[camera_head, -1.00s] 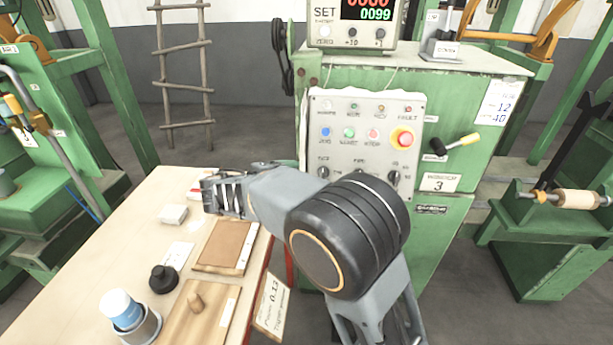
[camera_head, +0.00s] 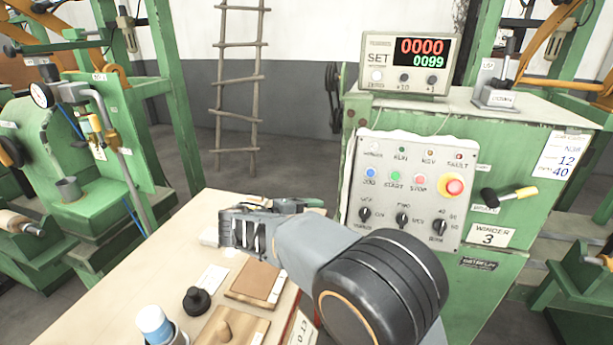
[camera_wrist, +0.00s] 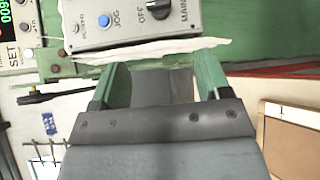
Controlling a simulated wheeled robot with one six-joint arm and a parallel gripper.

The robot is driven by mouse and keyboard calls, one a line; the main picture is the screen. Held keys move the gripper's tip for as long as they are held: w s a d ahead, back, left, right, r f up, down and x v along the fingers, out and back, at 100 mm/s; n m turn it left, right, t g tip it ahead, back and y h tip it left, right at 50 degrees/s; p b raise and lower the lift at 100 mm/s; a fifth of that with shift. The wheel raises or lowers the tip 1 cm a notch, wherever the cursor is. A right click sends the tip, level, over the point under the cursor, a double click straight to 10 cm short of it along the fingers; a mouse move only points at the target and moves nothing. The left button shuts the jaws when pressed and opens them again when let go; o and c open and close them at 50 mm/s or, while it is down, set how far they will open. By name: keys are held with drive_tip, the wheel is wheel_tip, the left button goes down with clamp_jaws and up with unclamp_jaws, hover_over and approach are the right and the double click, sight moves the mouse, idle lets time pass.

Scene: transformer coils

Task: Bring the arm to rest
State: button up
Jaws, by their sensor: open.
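My gripper shows in the wrist view (camera_wrist: 153,88) with its two green fingers spread apart and nothing between them. In the head view my gripper (camera_head: 243,228) is at the end of my grey arm, over the far end of the work table (camera_head: 110,285), left of the control panel (camera_head: 408,190). The arm covers part of the table.
On the table are a black knob-like piece (camera_head: 196,300), a brown board (camera_head: 255,280), a wooden board with a peg (camera_head: 222,328) and a blue-and-white container (camera_head: 154,325). The green winder (camera_head: 500,255) stands right. A ladder (camera_head: 238,90) leans behind; grey floor lies between.

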drive_tip(key=s+f+n+g+y, duration=0.2)
drive_tip(key=s+f+y, duration=0.15)
drive_tip(key=f, duration=0.35)
drive_tip(key=s+d+m+g+y+p, duration=0.2)
drive_tip(key=s+d+g+y+p, duration=0.15)
drive_tip(key=s, duration=0.25)
drive_tip(key=s+d+r+m+t+y+p, duration=0.2)
drive_tip(key=s+d+r+m+y+p, duration=0.4)
drive_tip(key=r, duration=0.5)
drive_tip(key=s+d+m+p, duration=0.2)
drive_tip(key=s+d, duration=0.1)
drive_tip(key=shift+d+r+t+y, duration=0.15)
drive_tip(key=shift+d+t+y, duration=0.1)
drive_tip(key=shift+t+y, duration=0.15)
